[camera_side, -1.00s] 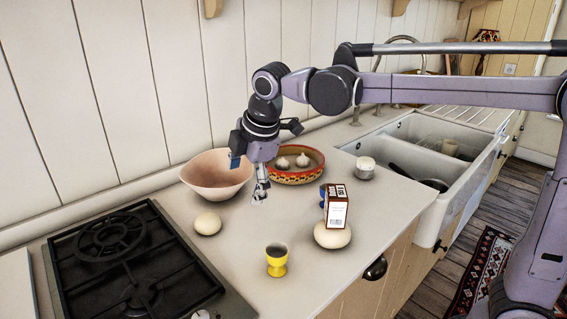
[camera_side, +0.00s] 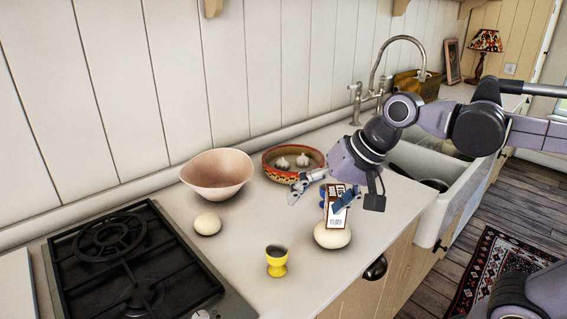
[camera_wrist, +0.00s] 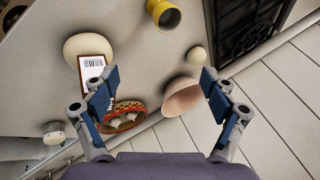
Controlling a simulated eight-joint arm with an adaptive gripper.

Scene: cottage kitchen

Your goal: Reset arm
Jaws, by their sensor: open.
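My gripper (camera_side: 318,192) is open and empty, above the right part of the worktop. In the side view its fingers partly overlap a small white and brown box (camera_side: 337,212) with a barcode. The box appears on top of a pale round object (camera_side: 332,236). In the wrist view the fingers (camera_wrist: 160,90) are spread wide with nothing between them touching either pad. Whether the finger touches the box cannot be told.
A pink bowl (camera_side: 217,176) and a patterned dish (camera_side: 275,168) with garlic stand by the wall. A pale round object (camera_side: 207,224) and a yellow cup (camera_side: 277,264) are on the worktop. The hob (camera_side: 130,262) is left; the sink (camera_side: 440,190) is right.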

